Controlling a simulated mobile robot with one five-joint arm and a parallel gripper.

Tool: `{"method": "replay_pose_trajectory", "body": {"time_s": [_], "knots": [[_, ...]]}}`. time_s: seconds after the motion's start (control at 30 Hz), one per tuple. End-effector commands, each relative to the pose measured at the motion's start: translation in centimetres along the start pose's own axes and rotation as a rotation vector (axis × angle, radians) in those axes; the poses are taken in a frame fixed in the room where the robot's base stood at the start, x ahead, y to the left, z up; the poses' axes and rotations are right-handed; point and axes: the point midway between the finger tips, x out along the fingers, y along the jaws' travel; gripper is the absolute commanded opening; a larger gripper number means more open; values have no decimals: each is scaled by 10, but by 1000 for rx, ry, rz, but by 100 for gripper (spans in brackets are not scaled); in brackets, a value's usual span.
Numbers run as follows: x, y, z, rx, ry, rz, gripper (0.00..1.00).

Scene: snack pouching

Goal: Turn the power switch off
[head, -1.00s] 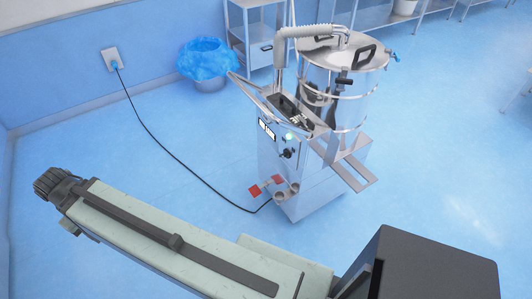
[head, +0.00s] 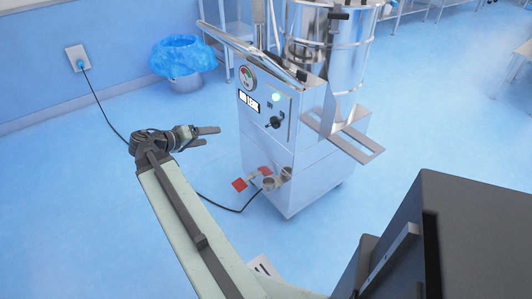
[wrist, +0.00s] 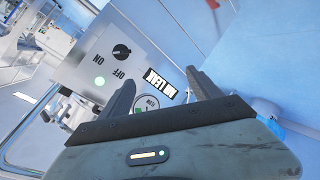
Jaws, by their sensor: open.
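The power switch is a black rotary knob (head: 275,121) on the front panel of the steel machine (head: 258,150). In the wrist view the knob (wrist: 122,52) is at the upper left, with ON and OFF printed beside it. Its exact pointing is too small to tell. A pale green indicator light (head: 276,98) glows above the knob; it also shows in the wrist view (wrist: 99,81). My gripper (head: 213,135) is open and empty, left of the machine and apart from the knob. In the wrist view its fingers (wrist: 162,80) reach toward the panel.
Red foot pedals (head: 240,184) and a black cable (head: 212,201) lie low at the machine's base. A blue-lined bin (head: 182,59) stands behind.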

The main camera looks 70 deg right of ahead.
Motion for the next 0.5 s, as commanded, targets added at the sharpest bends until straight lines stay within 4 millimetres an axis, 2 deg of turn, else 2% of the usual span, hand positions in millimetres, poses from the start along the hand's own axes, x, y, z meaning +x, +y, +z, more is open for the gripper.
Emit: {"method": "replay_pose_trajectory", "body": {"time_s": [0.03,0.1,0.2,0.33,0.5], "knots": [[46,-8,21,42,16,83,73],[81,12,27,93,51,194,73],[117,37,34,141,98,321,73],[139,59,38,172,140,419,73],[143,72,35,181,159,454,73]]}}
